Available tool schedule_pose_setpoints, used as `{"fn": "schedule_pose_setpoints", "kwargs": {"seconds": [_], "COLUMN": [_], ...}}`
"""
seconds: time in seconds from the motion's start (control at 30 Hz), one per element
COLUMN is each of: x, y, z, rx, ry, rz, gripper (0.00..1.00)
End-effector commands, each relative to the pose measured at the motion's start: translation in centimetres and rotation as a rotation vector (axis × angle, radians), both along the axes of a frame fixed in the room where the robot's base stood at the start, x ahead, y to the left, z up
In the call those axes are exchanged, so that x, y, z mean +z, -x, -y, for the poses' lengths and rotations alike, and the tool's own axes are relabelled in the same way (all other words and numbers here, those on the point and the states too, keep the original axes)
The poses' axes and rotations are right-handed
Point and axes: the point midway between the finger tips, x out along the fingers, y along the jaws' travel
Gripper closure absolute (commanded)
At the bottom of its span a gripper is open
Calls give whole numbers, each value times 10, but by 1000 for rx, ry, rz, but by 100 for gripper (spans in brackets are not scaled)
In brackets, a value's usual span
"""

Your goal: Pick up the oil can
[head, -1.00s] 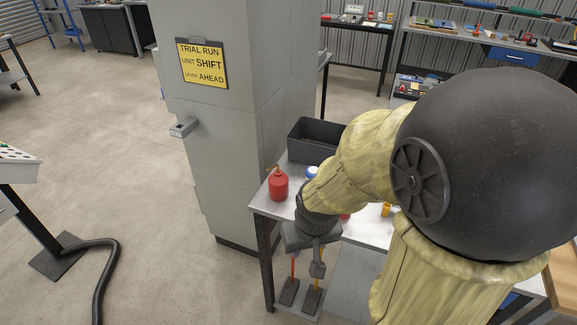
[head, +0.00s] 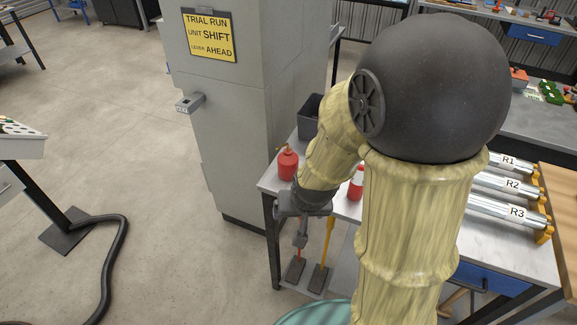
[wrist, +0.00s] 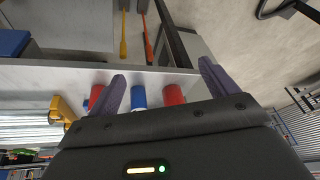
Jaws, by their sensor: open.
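The oil can (head: 288,165) is red with a thin spout on top. It stands upright near the left end of the grey bench top in the head view. In the wrist view it is the red shape (wrist: 173,95) between my two fingers, partly hidden by the gripper body. My gripper (head: 301,236) hangs by the bench's front edge in the head view, a little right of the can and nearer the camera. In the wrist view my gripper (wrist: 163,70) is open, and its spread fingers hold nothing.
A blue-and-white container (wrist: 138,97) stands beside the can, and a red-and-white bottle (head: 357,183) farther right. A dark bin (head: 309,118) is behind. Metal rollers (head: 508,185) lie at right. A grey cabinet (head: 225,110) stands to the left. Long-handled tools (head: 328,240) stand below.

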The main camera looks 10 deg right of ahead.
Motion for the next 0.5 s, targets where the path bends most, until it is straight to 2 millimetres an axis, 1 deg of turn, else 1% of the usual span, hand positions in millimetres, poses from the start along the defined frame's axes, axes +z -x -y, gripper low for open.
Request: {"fn": "schedule_pose_setpoints", "kwargs": {"seconds": [0.03, 0.1, 0.2, 0.3, 0.4, 0.5], "x": [-21, -39, -63, -83, -98, -106], "y": [-10, -26, -45, -60, -73, -81], "z": [-9, -16, -21, -22, -20, -18], "rx": [-31, -96, -184, -259, -318, -354], "ry": [-5, -7, 12, 53, 111, 181], "rz": [26, 87, 182, 292, 419, 566], "gripper": [14, 14, 14, 14, 14, 14]}}
